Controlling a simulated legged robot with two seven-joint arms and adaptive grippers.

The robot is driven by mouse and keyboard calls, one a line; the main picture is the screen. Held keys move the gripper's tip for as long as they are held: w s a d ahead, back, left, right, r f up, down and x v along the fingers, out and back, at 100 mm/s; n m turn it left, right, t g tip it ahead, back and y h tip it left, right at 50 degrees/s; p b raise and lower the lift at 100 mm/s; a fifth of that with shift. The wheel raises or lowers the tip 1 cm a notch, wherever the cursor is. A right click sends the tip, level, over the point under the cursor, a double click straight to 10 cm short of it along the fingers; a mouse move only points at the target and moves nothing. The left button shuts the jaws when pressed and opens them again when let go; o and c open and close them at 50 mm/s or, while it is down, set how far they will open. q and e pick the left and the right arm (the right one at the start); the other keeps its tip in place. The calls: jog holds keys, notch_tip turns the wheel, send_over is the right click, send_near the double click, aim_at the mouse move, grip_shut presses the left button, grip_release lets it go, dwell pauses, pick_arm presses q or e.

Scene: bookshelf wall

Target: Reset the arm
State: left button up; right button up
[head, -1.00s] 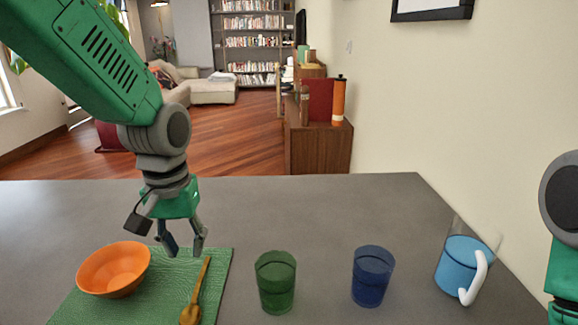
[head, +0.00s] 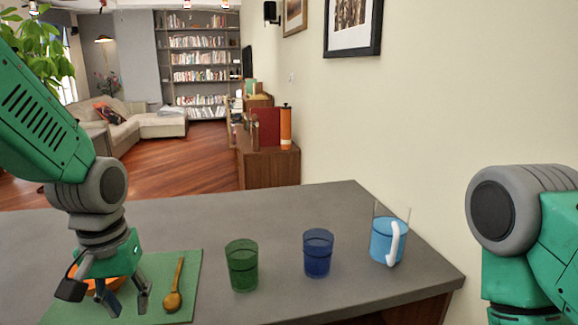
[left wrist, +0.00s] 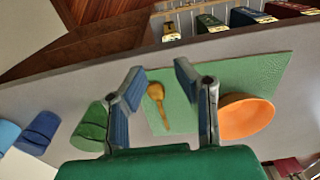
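My left gripper (head: 127,300) is open and empty above the green mat (head: 187,267), between the orange bowl and the wooden spoon. In the left wrist view its two fingers (left wrist: 160,70) are apart with nothing between them. The wooden spoon (head: 173,297) lies on the mat. My right arm stands at the right edge of the head view; its gripper is out of the picture.
A green glass (head: 242,268), a blue glass (head: 318,254) and a pitcher of blue liquid with a white handle (head: 385,242) stand on the grey table (head: 300,210). The table's back half is clear. A wall is on the right.

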pick_arm(q)
jog(key=s+a+f+m+b, duration=0.1)
jog(key=s+f, duration=0.3)
jog(key=f, duration=0.8)
jog(key=s+a+f+m+b, duration=0.15)
jog(key=s+f, duration=0.25)
jog(key=f, duration=0.8)
jog(key=s+f+b, duration=0.2)
jog(key=s+f, duration=0.8)
jog(key=s, duration=0.3)
jog(key=shift+s+f+m, duration=0.25)
jog(key=shift+s+m, duration=0.1)
pick_arm(e)
jog(key=f, duration=0.5)
jog(key=shift+w+f, duration=0.1)
jog(key=shift+w, duration=0.3)
